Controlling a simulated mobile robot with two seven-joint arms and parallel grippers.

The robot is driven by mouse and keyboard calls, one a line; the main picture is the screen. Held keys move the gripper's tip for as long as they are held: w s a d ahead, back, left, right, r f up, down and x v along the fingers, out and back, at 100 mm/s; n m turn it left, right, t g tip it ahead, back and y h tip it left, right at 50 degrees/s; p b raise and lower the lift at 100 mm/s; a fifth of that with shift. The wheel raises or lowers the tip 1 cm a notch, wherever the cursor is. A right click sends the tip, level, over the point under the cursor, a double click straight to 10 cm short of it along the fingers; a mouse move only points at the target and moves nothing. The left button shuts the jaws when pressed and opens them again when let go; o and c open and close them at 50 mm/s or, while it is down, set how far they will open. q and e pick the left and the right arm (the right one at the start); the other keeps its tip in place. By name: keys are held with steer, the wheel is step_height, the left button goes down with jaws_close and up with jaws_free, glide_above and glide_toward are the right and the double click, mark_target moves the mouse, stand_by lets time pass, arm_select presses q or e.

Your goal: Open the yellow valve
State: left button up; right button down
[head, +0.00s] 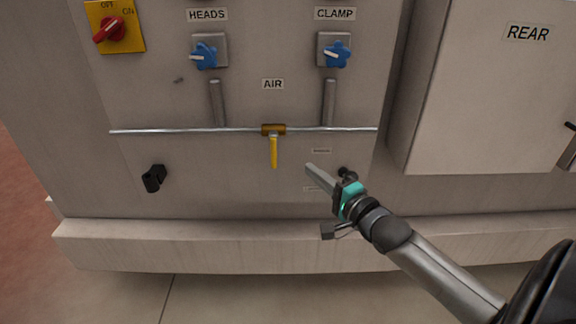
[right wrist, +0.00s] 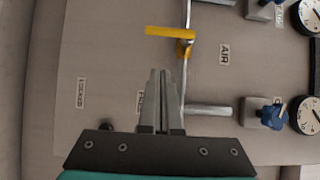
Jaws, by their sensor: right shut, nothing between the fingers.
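The yellow valve handle (head: 274,152) hangs straight down from a brass valve body (head: 273,130) on a thin horizontal pipe, below the AIR label. In the right wrist view the yellow handle (right wrist: 169,32) lies crosswise to the pipe, ahead of the fingertips. My right gripper (head: 309,168) is shut and empty, to the right of the handle's lower end and apart from it. Its two fingers (right wrist: 160,74) show close together in the right wrist view. My left gripper is not in view.
Two blue knobs (head: 204,56) (head: 337,54) sit above under HEADS and CLAMP labels. A red switch (head: 110,30) on a yellow plate is at upper left. A black fitting (head: 154,178) sticks out at lower left. A grey REAR box (head: 483,90) protrudes at right. A ledge (head: 200,245) runs along the bottom.

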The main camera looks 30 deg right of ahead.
mark_target(274, 151)
steer(key=w+a, duration=0.3)
steer(key=w, duration=0.3)
steer(key=shift+b, duration=0.4)
